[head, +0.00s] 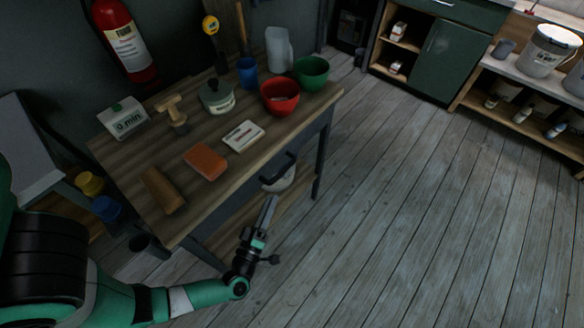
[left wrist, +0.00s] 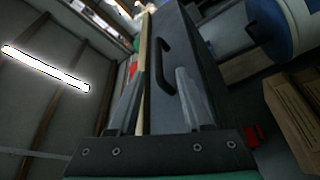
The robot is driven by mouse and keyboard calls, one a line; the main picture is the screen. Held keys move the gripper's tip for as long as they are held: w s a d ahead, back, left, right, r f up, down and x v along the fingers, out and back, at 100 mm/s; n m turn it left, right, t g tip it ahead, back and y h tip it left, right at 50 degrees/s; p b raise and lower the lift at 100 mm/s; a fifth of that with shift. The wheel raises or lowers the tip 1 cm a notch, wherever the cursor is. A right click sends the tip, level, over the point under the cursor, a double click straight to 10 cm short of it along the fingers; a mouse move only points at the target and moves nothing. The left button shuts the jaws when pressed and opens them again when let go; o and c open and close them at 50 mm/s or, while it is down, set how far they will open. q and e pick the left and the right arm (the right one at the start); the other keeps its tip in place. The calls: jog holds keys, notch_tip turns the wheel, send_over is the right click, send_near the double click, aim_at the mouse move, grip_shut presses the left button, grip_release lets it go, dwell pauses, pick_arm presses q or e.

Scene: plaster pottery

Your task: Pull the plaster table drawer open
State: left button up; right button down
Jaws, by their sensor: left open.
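The wooden plaster table (head: 228,142) stands left of centre in the head view. Its dark drawer front (head: 309,141) lies under the tabletop edge and looks flush with it. The dark drawer handle (head: 279,172) sticks out from that front. In the left wrist view the curved handle (left wrist: 164,66) shows on the grey drawer front (left wrist: 196,62), beyond and between the open fingers (left wrist: 160,78). My right gripper is not in view.
The tabletop holds an orange block (head: 205,162), a red bowl (head: 279,97), a green bowl (head: 311,73) and several other items. The plank floor (head: 420,210) to the right of the table is clear.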

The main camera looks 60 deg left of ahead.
aim_at(285, 168)
pick_arm(q)
jog(key=b+x, duration=0.2)
jog(key=x, duration=0.9)
jog(key=shift+w+a+r+b, duration=0.1)
jog(key=shift+w+a+b, duration=0.1)
jog(key=shift+w+b, duration=0.15)
grip_shut()
dwell(0.8)
